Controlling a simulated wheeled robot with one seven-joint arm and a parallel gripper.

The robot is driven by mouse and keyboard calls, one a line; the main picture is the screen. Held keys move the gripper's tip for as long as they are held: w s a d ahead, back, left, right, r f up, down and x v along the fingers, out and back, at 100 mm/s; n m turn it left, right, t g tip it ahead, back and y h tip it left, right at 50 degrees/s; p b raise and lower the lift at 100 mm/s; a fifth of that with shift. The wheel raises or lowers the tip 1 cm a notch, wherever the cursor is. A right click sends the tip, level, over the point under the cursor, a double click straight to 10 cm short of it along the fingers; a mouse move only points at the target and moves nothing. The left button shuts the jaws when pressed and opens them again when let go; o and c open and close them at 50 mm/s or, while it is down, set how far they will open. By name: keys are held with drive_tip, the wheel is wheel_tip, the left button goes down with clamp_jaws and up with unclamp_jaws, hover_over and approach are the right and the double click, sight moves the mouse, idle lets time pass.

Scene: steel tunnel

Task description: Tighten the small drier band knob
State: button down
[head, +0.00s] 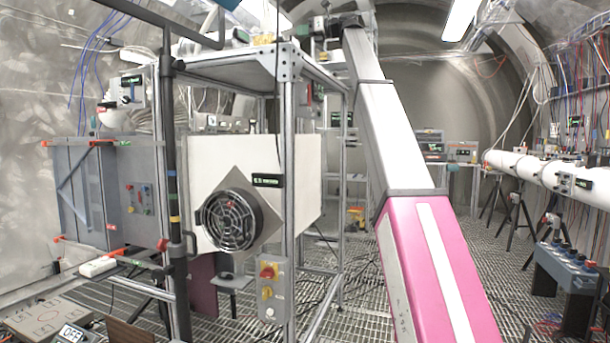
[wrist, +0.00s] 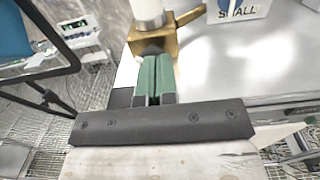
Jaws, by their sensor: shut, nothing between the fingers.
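In the wrist view my gripper (wrist: 153,62) is shut, its two green finger pads together with nothing between them. Its tips are at a brass fitting (wrist: 172,42) with a dark part around the tips. I cannot tell whether they touch it. A white cylinder (wrist: 147,10) rises from the fitting. A white label reading "SMALL" (wrist: 238,10) stands to the right. The small drier band knob cannot be made out for certain; the fingers may hide it. In the head view my arm reaches up to the top of the metal frame, where the gripper is too small to make out.
The metal frame (head: 288,190) carries a top shelf (head: 235,65) crowded with parts. A round fan (head: 230,220) and a control box (head: 271,290) are on its front. A white pipe (head: 540,168) on tripods runs along the right. The grated floor between is mostly clear.

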drive_tip(key=shift+s+d+f, duration=0.1)
drive_tip(key=shift+s+d, duration=0.1)
drive_tip(key=shift+s, duration=0.05)
drive_tip(key=shift+s+a+f, duration=0.1)
drive_tip(key=shift+s+a, duration=0.1)
drive_tip(key=shift+a, duration=1.3)
drive_tip(key=shift+s+a+f, duration=0.1)
drive_tip(key=shift+s+a, duration=0.05)
drive_tip(key=shift+a, duration=1.3)
drive_tip(key=shift+w+a, duration=0.1)
drive_tip(key=shift+a, duration=0.05)
